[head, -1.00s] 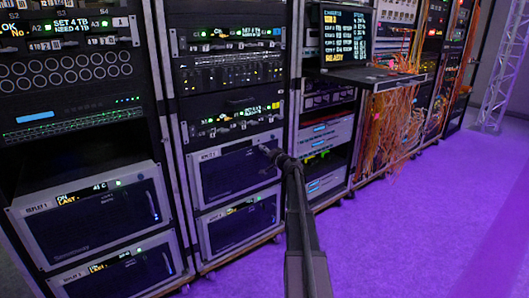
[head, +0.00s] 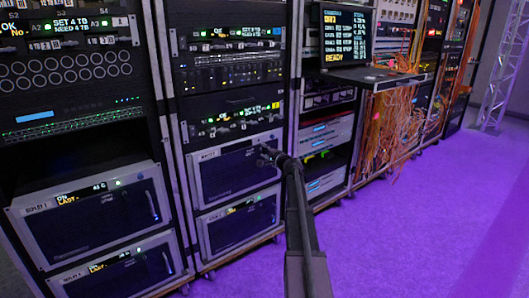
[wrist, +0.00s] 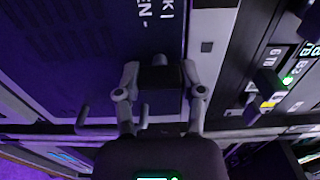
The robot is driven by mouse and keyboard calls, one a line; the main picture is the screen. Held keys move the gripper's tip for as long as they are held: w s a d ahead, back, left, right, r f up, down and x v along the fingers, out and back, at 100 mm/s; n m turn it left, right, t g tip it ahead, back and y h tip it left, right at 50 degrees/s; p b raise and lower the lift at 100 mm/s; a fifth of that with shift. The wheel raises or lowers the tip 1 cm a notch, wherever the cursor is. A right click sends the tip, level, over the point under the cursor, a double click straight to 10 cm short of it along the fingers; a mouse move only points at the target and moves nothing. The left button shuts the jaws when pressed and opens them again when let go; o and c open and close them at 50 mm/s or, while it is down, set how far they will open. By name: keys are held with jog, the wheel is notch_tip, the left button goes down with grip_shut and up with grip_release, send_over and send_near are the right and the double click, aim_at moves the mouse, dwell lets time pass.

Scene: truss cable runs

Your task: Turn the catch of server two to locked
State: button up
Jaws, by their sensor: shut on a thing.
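A grey-framed server unit (head: 235,169) with a dark front sits in the middle rack; its label is too small to read. My gripper (head: 268,154) is at the upper right of this front. In the wrist view my gripper (wrist: 160,72) has its two fingers on either side of a small dark block, the catch (wrist: 160,80), and is shut on it.
A similar unit (head: 238,224) sits directly below. Two more units, the upper one (head: 95,213) labelled as a replay, are in the left rack. A laptop shelf (head: 375,77) and hanging orange cables (head: 395,125) are to the right. The purple floor (head: 420,230) is clear.

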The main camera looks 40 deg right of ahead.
jog(key=o, duration=1.2)
jog(key=shift+c, duration=0.2)
jog(key=shift+s, duration=0.1)
jog(key=s, duration=1.1)
jog(key=shift+s, duration=0.4)
